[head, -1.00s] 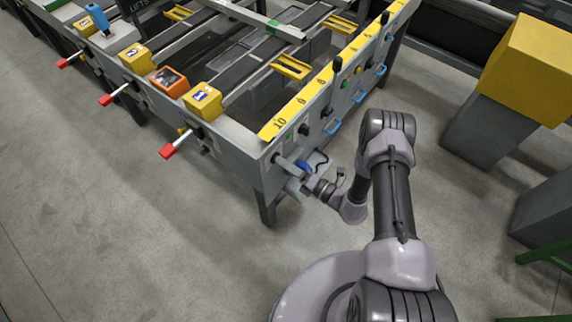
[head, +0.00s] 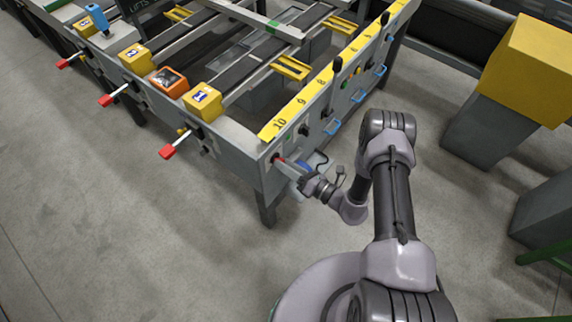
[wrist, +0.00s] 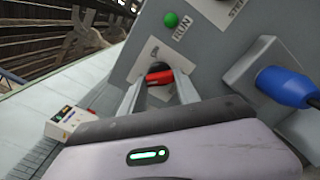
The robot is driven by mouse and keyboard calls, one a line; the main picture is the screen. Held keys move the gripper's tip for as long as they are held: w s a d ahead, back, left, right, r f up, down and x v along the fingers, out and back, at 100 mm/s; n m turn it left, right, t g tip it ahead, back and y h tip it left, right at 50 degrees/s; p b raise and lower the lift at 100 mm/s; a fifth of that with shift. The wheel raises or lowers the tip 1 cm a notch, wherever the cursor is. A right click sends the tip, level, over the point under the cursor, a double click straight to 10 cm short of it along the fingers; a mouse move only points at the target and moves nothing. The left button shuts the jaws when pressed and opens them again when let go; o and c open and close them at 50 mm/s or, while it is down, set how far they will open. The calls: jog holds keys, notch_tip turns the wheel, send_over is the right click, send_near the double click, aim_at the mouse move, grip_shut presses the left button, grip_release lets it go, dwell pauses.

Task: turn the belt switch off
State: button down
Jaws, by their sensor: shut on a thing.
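The belt switch (wrist: 160,76) shows in the wrist view as a red handle on a pale plate on the grey panel (wrist: 211,55). My gripper (wrist: 158,84) has one finger on each side of it and is shut on it. A green lamp or button (wrist: 171,19) sits above, near a label reading RUN. In the head view my gripper (head: 285,168) is at the near corner of the table (head: 246,165), and a little red of the switch (head: 281,159) shows there. The switch's exact angle is hard to tell.
A blue plug (wrist: 285,88) with its cable sits right of the switch. A small white box (wrist: 67,123) shows at lower left. Red-tipped levers (head: 167,151) stick out along the table's left side. Open floor (head: 120,230) lies at the left.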

jog(key=c, duration=0.9)
grip_release()
jog(key=shift+d, duration=0.15)
jog(key=p+v, duration=0.3)
jog(key=v, duration=1.4)
jog(key=shift+s, duration=0.15)
